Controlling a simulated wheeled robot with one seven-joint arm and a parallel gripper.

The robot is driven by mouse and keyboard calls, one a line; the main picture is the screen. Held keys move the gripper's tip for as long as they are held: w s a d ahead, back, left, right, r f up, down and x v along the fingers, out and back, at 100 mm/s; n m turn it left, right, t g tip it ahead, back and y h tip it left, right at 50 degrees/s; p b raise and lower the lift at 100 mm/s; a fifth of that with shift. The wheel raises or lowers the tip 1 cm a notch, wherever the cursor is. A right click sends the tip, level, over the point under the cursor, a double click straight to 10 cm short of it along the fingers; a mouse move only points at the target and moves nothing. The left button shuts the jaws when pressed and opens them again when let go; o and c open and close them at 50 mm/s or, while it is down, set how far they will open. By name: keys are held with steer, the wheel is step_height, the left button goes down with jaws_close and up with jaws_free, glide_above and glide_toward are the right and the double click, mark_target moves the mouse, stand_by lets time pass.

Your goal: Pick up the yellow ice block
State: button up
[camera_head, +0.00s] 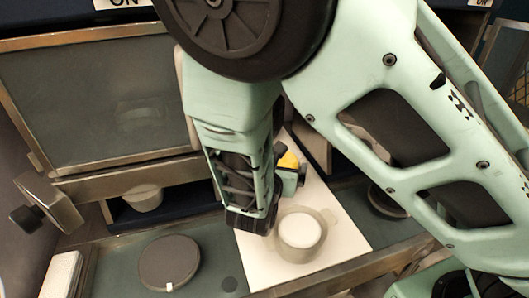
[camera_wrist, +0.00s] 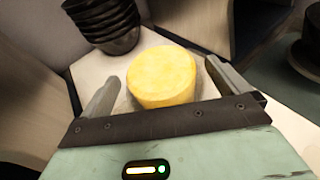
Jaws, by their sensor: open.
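The yellow ice block (camera_wrist: 162,76) is a short round cylinder. In the wrist view it stands on a pale board between the two fingers of my gripper (camera_wrist: 162,92). The gripper is open, with a finger on either side of the block. I cannot tell whether either finger touches it. In the head view only a small yellow part of the block (camera_head: 288,160) shows beside my gripper (camera_head: 290,183); my arm hides the rest.
The white board (camera_head: 264,268) carries a clear container with a white round block (camera_head: 300,232). A dark round lid (camera_head: 169,262) lies on the counter at left. A pale bowl (camera_head: 143,197) sits behind it. Dark stacked bowls (camera_wrist: 105,22) stand just behind the yellow block.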

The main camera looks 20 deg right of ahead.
steer(key=shift+p+x, duration=0.3)
steer(key=shift+x, duration=1.1)
steer(key=c, duration=1.2)
steer(key=shift+c, duration=0.6)
steer(key=shift+r, duration=0.1)
